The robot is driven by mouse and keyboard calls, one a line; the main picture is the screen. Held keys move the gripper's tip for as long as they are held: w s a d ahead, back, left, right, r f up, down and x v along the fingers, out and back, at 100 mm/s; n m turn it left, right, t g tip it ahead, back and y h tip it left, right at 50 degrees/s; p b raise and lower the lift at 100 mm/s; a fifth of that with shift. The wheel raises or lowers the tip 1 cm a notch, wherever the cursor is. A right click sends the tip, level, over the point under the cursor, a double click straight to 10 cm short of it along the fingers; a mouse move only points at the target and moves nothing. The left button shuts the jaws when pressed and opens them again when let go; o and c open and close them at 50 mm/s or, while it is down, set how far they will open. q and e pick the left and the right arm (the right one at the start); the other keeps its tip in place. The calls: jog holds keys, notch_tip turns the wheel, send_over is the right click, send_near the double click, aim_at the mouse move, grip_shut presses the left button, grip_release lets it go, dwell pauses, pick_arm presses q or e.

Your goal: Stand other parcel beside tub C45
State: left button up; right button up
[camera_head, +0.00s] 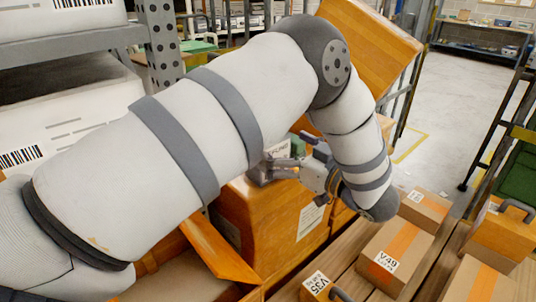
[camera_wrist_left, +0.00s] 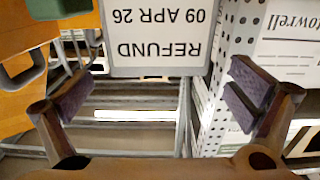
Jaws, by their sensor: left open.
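My left gripper (camera_head: 280,168) is open, above the front edge of a large brown carton (camera_head: 265,215) in the head view. In the left wrist view its two dark-padded fingers (camera_wrist_left: 160,98) stand wide apart with nothing between them. A grey-white card (camera_wrist_left: 160,40) reading REFUND 09 APR 26 shows upside down beyond them. In the head view, a parcel labelled V49 (camera_head: 395,245) lies on the slatted deck at lower right. A smaller parcel (camera_head: 425,208) lies behind it. No label reading C45 is legible. My right gripper is not in view.
An orange tub (camera_head: 500,232) with a dark handle stands at the right edge. An orange item labelled V35 (camera_head: 318,287) is at the bottom. A tilted carton (camera_head: 372,50) stands behind my arm. Racking (camera_head: 160,45) is at left; open floor (camera_head: 460,85) lies at upper right.

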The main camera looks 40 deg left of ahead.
pick_arm(q)
jog(key=a, duration=0.5)
jog(key=shift+w, duration=0.25)
jog(key=c, duration=1.5)
